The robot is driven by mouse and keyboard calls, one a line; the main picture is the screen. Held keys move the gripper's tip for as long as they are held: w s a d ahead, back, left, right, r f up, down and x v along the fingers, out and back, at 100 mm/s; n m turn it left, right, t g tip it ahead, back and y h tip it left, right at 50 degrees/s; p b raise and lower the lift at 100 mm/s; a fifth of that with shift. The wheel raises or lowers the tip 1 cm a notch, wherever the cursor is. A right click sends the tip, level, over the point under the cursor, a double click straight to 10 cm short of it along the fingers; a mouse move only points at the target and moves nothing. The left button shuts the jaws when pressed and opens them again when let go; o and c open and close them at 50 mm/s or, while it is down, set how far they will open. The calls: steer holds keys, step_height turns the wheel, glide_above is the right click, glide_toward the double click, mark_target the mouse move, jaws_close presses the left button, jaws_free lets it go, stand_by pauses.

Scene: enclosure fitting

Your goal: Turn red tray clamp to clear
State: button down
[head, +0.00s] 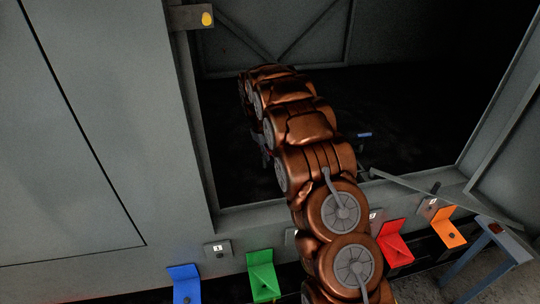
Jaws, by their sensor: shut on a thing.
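A red angled tab (396,244) with a dark hole in its face sits low on the front of the enclosure, just right of my arm. It is the only clearly red part in view, and I cannot tell whether it is the tray clamp. My copper arm reaches over the sill into the dark enclosure opening and bends down at its far end. My gripper is hidden behind the arm links, so its fingers and anything between them do not show. A small blue part (364,134) shows inside the enclosure, right of the arm.
Blue (185,284), green (263,276) and orange (447,228) tabs line the front with numbered plates. A grey panel (90,130) fills the left. A thin bar (430,195) slants across the sill at right. A blue-grey stand (495,245) is at lower right.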

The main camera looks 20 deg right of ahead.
steer(key=m+b, duration=0.1)
steer(key=m, duration=0.2)
steer(key=a+m+g+b, duration=0.1)
steer(key=m, duration=0.1)
steer(key=shift+w+m, duration=0.1)
steer(key=shift+m, duration=0.3)
stand_by(0.4)
steer(key=c, duration=1.1)
jaws_free()
steer(key=shift+c, duration=0.2)
steer(key=shift+r, duration=0.1)
step_height(320, 180, up, 12)
steer(key=a, duration=0.2)
steer(key=shift+w+f, duration=0.2)
steer(key=shift+a, duration=0.1)
